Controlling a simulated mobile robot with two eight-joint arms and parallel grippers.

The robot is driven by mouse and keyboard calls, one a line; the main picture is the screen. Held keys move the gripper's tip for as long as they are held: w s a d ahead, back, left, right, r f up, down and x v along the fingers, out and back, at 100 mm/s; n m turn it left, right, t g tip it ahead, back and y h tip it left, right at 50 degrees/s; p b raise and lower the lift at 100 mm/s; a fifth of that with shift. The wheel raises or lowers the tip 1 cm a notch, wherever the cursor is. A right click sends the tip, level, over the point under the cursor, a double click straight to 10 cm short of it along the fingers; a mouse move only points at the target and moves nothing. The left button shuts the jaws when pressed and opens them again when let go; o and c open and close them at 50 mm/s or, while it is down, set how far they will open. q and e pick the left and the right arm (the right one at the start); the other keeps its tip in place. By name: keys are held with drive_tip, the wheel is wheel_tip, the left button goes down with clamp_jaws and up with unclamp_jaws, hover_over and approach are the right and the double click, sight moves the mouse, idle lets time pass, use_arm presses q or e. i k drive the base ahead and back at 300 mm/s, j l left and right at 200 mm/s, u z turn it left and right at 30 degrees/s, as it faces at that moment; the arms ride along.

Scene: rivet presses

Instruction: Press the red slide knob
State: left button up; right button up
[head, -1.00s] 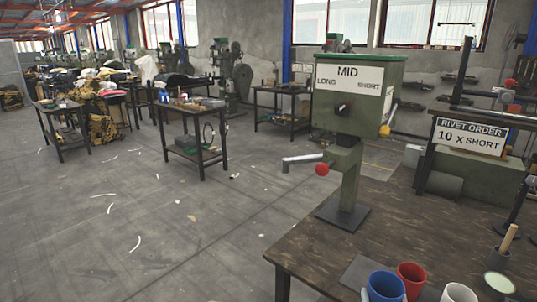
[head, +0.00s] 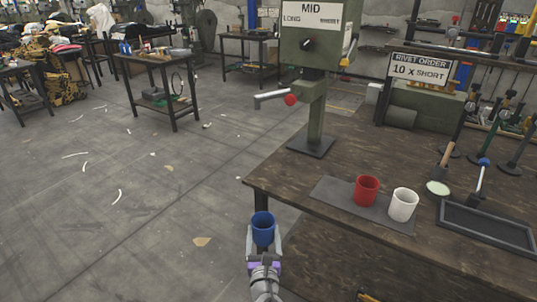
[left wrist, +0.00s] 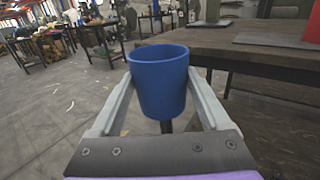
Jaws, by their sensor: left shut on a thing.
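The red slide knob (head: 290,99) is a ball on the lower side of the green rivet press (head: 316,45), beside a grey horizontal arm. The press stands on the wooden table with a MID sign and a black dial on its head. My left gripper (head: 263,238) is shut on a blue cup (head: 262,227), held upright in front of the table's left edge, well below and nearer than the knob. In the left wrist view the blue cup (left wrist: 158,82) sits between both fingers. My right gripper is not in view.
A red cup (head: 366,190) and a white cup (head: 404,204) stand on a dark mat (head: 330,190). A black tray (head: 487,232) lies at the right. A RIVET ORDER sign (head: 420,70) reads 10 x SHORT. The table (head: 270,178) is bare around the press foot.

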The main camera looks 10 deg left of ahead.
sight(290, 100)
drive_tip(key=i+j+u, duration=0.6)
drive_tip(key=i+j, duration=0.5)
drive_tip(key=i+j+z, duration=0.1)
drive_tip(key=z, duration=0.3)
drive_tip(key=i+j+z, duration=0.2)
drive_tip(key=z, duration=0.2)
drive_tip(key=i+j+z, duration=0.25)
drive_tip(key=z, duration=0.15)
drive_tip(key=i, duration=0.05)
